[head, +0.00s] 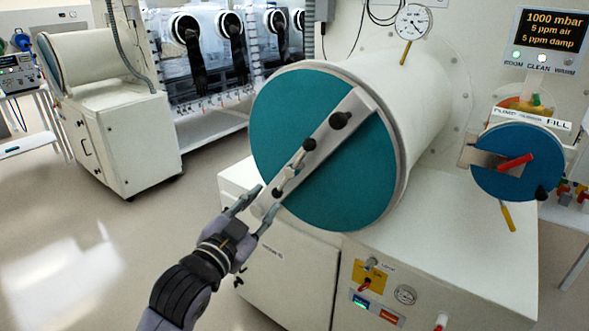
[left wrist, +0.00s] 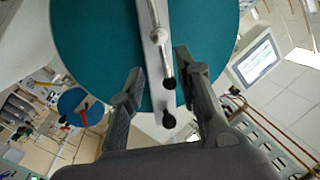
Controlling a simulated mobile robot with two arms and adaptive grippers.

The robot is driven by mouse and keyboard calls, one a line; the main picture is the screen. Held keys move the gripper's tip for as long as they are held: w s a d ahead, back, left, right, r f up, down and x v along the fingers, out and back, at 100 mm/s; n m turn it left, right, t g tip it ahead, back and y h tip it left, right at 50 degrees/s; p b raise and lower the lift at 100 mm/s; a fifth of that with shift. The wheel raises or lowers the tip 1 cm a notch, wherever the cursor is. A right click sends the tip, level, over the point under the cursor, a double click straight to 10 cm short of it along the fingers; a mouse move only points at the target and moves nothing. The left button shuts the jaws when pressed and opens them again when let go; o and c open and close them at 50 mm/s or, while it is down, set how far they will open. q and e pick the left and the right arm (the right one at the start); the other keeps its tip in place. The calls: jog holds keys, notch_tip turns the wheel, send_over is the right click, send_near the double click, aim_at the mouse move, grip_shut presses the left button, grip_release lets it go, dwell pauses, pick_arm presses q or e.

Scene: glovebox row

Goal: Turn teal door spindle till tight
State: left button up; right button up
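The large round teal door (head: 300,105) closes the end of the white cylinder. A pale metal bar (head: 358,104) crosses it diagonally. The spindle (head: 308,146) sits at the middle of the bar, with a thin handle and dark knobs (head: 340,120). My left gripper (head: 260,204) is at the bar's lower left end, fingers apart on either side of it. In the left wrist view, the open fingers (left wrist: 158,72) straddle the bar and the handle's black end knob (left wrist: 169,83); contact cannot be told. My right gripper is not in view.
A gauge (head: 412,22) tops the cylinder. The cabinet front (head: 285,276) has controls below the door. Open floor (head: 75,235) lies left.

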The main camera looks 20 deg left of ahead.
aim_at(291, 172)
pick_arm(q)
jog(key=w, duration=0.5)
jog(key=w+d+p, duration=0.1)
jog(key=w, duration=0.4)
jog(key=w+d+p, duration=0.1)
jog(key=w, duration=0.4)
jog(key=shift+c, duration=0.2)
jog(key=c, duration=0.7)
